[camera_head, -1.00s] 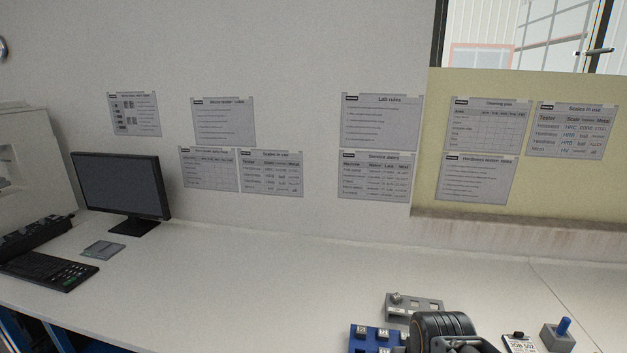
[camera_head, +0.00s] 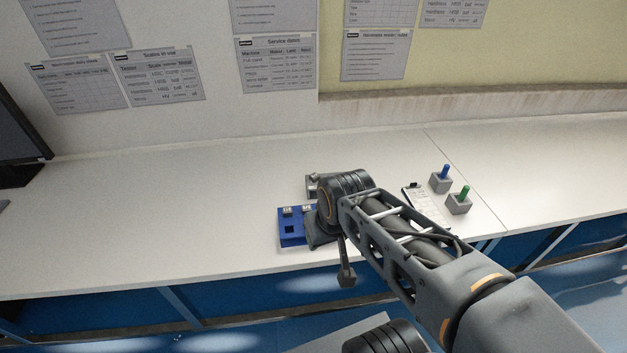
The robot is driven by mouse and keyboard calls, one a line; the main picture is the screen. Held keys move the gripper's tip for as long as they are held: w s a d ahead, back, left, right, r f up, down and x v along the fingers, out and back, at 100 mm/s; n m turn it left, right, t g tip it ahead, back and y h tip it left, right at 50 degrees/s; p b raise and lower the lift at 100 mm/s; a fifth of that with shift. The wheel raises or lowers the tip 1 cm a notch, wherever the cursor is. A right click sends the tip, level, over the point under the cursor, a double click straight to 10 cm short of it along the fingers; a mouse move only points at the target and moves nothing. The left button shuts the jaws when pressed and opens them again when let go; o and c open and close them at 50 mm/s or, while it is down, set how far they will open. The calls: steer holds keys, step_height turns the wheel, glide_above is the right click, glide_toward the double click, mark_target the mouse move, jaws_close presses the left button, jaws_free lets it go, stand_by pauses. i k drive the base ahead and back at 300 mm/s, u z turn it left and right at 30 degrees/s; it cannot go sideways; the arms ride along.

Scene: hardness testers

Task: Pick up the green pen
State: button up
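The green pen (camera_head: 464,192) stands upright in a small grey block holder (camera_head: 459,205) on the white bench, right of my arm. A blue pen (camera_head: 445,171) stands in a similar grey block (camera_head: 440,184) just behind and left of it. My gripper (camera_head: 346,278) hangs at the end of my arm, left of the green pen and apart from it, near the bench's front edge. Its fingers are too small and dark to tell whether they are open or shut.
A blue tray (camera_head: 290,240) with small metal blocks and a grey rack (camera_head: 312,180) stand left of my arm, partly hidden by it. A clipboard (camera_head: 411,190) lies beside the holders, partly behind my arm. The bench's left part is clear.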

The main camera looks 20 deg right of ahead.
mark_target(461, 197)
steer(key=z, duration=1.8)
